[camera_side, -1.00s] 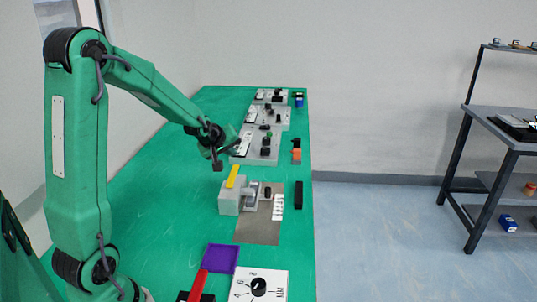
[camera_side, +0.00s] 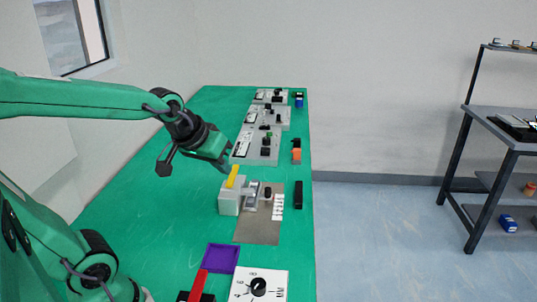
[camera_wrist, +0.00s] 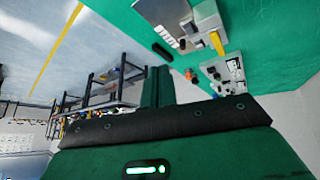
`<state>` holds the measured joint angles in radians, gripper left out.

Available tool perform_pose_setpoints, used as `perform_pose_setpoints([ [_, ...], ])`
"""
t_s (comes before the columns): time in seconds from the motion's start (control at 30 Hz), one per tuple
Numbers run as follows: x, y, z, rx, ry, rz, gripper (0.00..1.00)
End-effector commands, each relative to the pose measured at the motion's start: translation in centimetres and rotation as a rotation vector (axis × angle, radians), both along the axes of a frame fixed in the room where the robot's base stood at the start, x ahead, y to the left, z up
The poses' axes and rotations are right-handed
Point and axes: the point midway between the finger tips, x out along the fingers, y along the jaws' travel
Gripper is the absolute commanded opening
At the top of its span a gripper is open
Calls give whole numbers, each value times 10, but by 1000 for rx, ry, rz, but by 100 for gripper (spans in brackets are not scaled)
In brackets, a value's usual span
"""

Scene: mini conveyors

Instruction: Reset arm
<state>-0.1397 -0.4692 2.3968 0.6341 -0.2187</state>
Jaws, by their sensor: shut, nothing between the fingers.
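My gripper (camera_side: 226,164) is in the side view, in the air above the green table, just up and left of the yellow bar (camera_side: 232,176) on the grey block. It is shut and empty. In the wrist view my gripper (camera_wrist: 157,72) shows as two green fingers pressed together, with nothing between them. My forearm lies nearly level, coming in from the left edge of the side view.
The green table (camera_side: 140,200) holds a grey fixture (camera_side: 229,204) on a brown plate, a purple tray (camera_side: 221,257), a white dial panel (camera_side: 270,284) and several grey panels at the back. A black block (camera_side: 299,194) lies near the right edge. A dark shelf (camera_side: 480,190) stands apart at right.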

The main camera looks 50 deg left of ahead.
Motion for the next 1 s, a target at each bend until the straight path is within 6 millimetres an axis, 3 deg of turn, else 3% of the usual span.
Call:
perform_pose_setpoints([
  [0.2, -47, -28, 5, 59, 50, -183, 0],
  [0.4, -75, -40, 4, 95, 84, -295, 0],
  [0.6, -84, -44, 2, 107, 97, -331, 0],
  [1.0, -84, -43, 3, 105, 96, -328, 0],
])
